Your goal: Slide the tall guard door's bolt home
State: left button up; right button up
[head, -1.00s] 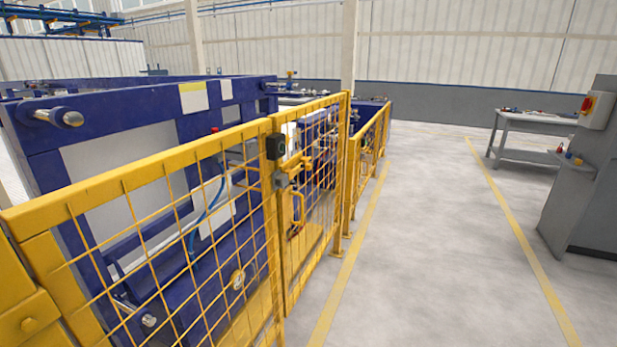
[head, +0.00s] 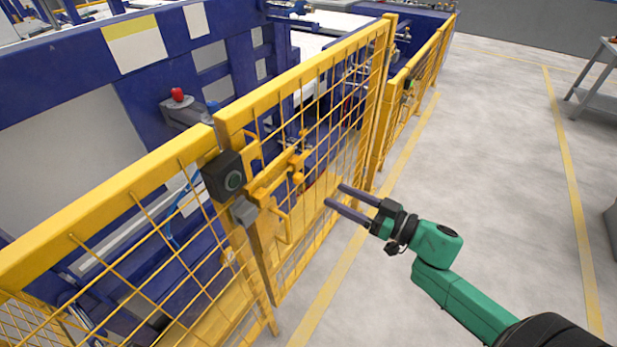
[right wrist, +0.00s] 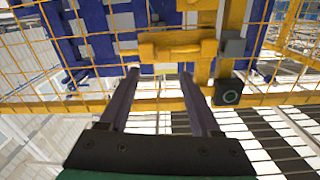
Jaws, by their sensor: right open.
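The tall guard door (head: 325,85) is a yellow frame with wire mesh and stands in line with the fence. Its yellow bolt (head: 277,176) lies across the door's near edge, with a small knob. The bolt also shows in the right wrist view (right wrist: 175,48). A grey block (head: 244,211) sits at the bolt's near end; I cannot tell whether the bolt is inside it. My right gripper (head: 333,194) is open and empty, in front of the door and to the right of the bolt. Its parted fingers (right wrist: 160,75) point toward the bolt. My left gripper is out of view.
A black box with a round button (head: 225,177) is on the post beside the grey block. A yellow pull handle (head: 284,223) is below the bolt. Blue machinery (head: 150,60) stands behind the fence.

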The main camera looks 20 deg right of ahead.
aim_at(302, 180)
jog(key=x, duration=0.2)
jog(key=p+x, duration=0.1)
jog(key=x, duration=0.5)
jog(key=shift+a+r, duration=0.25)
jog(key=shift+a, duration=0.15)
jog(key=shift+w+a+f, duration=0.15)
jog(key=shift+w, duration=0.15)
jog(key=shift+s+a, duration=0.1)
jog(key=shift+s, duration=0.05)
jog(key=shift+c, duration=0.3)
grip_shut()
pick_arm(q)
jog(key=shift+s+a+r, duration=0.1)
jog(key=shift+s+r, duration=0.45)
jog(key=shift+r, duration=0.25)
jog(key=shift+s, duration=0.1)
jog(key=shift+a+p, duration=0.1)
jog(key=shift+p, duration=0.2)
